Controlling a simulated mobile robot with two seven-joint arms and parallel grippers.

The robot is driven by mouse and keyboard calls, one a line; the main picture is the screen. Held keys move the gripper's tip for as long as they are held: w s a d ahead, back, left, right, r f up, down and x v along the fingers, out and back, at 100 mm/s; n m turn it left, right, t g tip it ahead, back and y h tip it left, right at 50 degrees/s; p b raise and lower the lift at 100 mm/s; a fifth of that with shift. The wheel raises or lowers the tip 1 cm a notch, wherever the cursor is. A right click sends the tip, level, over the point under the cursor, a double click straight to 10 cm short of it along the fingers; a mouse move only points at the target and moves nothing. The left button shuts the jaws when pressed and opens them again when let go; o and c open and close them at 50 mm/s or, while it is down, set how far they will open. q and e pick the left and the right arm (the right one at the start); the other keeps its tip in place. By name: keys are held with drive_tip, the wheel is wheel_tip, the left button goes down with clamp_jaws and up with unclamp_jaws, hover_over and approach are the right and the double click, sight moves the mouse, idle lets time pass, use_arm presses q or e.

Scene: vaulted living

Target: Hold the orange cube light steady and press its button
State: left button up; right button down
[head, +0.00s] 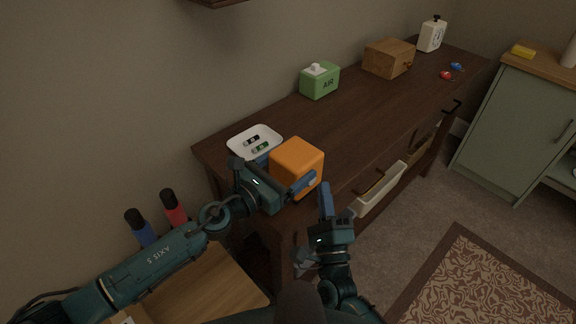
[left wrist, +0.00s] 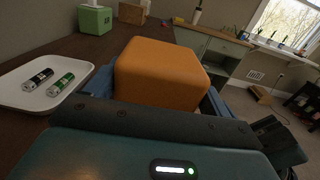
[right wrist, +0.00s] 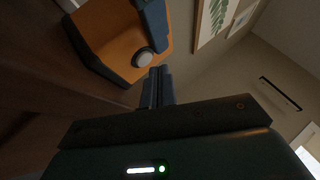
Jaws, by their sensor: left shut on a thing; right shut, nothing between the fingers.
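The orange cube light (head: 297,164) is at the near front edge of the dark wooden table. My left gripper (head: 282,173) is shut on it, with blue fingers on two opposite sides; the cube fills the middle of the left wrist view (left wrist: 160,72). I cannot tell whether it touches the tabletop. Its round grey button (right wrist: 142,58) shows on a side face in the right wrist view. My right gripper (head: 326,187) is shut and empty, just right of the cube. Its fingertips (right wrist: 156,72) are close to the button; contact is not clear.
A white tray (head: 243,133) with two batteries lies behind the cube. A green box (head: 320,81), a wooden box (head: 388,58) and a white dispenser (head: 432,35) stand farther along the dark table (head: 355,113). A cream bin (head: 381,190) sits below it. The tabletop's middle is clear.

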drive_tip(key=shift+w+a, duration=0.1)
drive_tip(key=shift+a, duration=0.05)
drive_tip(key=shift+w+a, duration=0.2)
drive_tip(key=shift+w, duration=0.05)
idle(0.7)
use_arm(q)
drive_tip(key=shift+s+d+r, duration=0.1)
use_arm(e)
drive_tip(key=shift+w+a+r, duration=0.1)
drive_tip(key=shift+a, duration=0.1)
drive_tip(key=shift+s+d, duration=0.2)
drive_tip(key=shift+d, duration=0.05)
drive_tip(key=shift+s+d, duration=0.1)
idle(0.4)
drive_tip(key=s+d, duration=0.4)
drive_tip(key=shift+d, duration=0.25)
idle(0.4)
